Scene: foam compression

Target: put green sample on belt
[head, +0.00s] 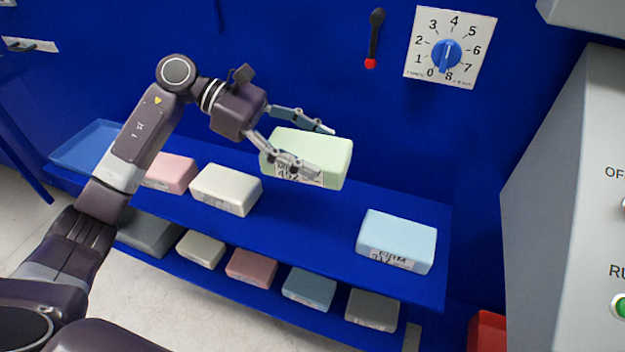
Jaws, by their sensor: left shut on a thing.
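The green sample (330,152) is a pale green foam block with a label on its front face. My left gripper (322,150) is shut on it, with one finger across the front and the other behind its top. The block appears to be held above the upper blue shelf, slightly tilted. Part of its label is hidden by the front finger. No belt shows in the head view. My right gripper is not in view.
On the upper shelf (300,222) are a pink block (172,172), a white block (226,190) and a light blue block (397,240). Several blocks lie on the lower shelf. A dial (446,54) and lever (375,38) are on the back wall. A grey machine (560,180) stands at right.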

